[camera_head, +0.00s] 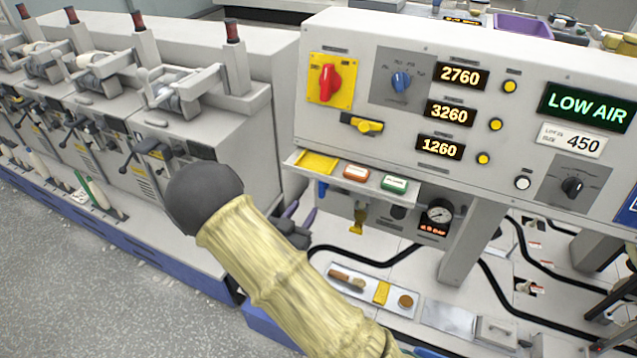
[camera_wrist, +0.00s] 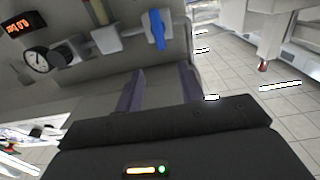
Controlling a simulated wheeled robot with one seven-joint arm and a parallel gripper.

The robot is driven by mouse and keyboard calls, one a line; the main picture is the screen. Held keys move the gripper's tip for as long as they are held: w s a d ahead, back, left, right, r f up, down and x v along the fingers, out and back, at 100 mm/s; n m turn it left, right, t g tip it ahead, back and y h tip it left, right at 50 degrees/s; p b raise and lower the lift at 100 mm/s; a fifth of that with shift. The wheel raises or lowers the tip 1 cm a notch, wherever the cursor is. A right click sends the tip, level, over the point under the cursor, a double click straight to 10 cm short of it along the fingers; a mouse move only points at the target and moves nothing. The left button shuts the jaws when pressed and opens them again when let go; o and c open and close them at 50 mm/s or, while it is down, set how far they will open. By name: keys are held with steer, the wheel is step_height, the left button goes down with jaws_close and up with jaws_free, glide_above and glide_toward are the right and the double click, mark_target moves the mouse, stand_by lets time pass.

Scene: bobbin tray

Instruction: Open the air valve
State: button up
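A blue handle (camera_wrist: 157,30), which looks like the air valve's lever, sits on a grey fitting in the wrist view. A small part of it shows below the panel shelf in the head view (camera_head: 322,189). My gripper (camera_wrist: 160,84) is open and empty, its two dark purple fingers apart. In the wrist view the handle lies beyond the fingertips, roughly in line with the gap, and looks apart from them. In the head view my gripper (camera_head: 300,213) is just left of the handle, partly hidden by my arm. The round gauge (camera_head: 439,211) shows in both views.
The panel's green display (camera_head: 587,107) reads LOW AIR. A shelf (camera_head: 345,170) with coloured buttons overhangs the air fittings. A yellow-bottomed unit (camera_head: 357,221) hangs beside the handle. A tray (camera_head: 368,298) and dark hoses lie below. Winding units (camera_head: 180,95) stand at left.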

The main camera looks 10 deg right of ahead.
mark_target(320, 183)
steer(key=p+x, duration=0.2)
steer(key=x, duration=0.9)
steer(key=shift+w, duration=0.25)
jaws_close()
steer(key=shift+a, duration=0.2)
steer(key=shift+d, duration=0.15)
